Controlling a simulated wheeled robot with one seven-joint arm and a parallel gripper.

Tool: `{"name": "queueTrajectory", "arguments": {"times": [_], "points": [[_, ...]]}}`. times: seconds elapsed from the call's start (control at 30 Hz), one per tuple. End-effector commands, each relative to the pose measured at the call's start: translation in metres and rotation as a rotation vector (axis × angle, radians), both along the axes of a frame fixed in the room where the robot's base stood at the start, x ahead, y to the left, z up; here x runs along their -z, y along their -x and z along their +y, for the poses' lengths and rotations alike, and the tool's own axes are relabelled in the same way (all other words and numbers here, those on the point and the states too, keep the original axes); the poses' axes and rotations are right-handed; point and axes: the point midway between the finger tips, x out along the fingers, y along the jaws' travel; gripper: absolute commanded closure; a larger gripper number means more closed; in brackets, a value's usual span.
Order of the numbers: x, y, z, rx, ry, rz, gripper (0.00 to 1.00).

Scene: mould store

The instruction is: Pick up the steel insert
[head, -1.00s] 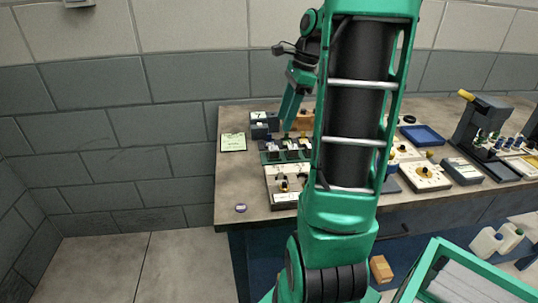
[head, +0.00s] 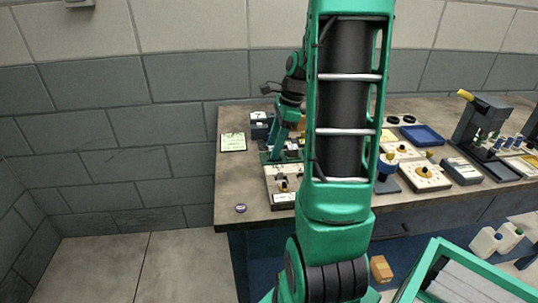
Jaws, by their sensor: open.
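My gripper (head: 276,153) reaches down on the left part of the workbench (head: 231,182), over a dark green rack (head: 264,157) with small pale blocks. The gripper looks open; its fingertips are small in the picture and partly merge with the rack. I cannot pick out the steel insert for certain; small parts around the rack are hidden by my gripper and arm. Just in front of the rack lies a pale board (head: 272,187) with a small dark and yellow part on it.
A blue tray (head: 422,134), a pale box with a yellow knob (head: 424,177) and a dark press stand (head: 473,130) are to the right.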

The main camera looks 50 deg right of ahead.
Motion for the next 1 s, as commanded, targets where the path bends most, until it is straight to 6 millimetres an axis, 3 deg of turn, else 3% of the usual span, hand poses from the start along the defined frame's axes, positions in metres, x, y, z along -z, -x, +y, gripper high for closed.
{"name": "queueTrajectory", "arguments": {"times": [0.2, 0.27, 0.4, 0.77, 1.0], "points": [[0.001, 0.000, 0.000, -0.001, 0.000, 0.000, 0.53], [0.001, 0.000, 0.000, -0.001, 0.000, 0.000, 0.65], [0.001, 0.000, 0.000, -0.001, 0.000, 0.000, 0.99], [-0.002, -0.001, 0.000, -0.001, 0.001, -0.001, 1.00], [-0.021, -0.001, 0.000, -0.002, 0.002, -0.003, 1.00]]}}
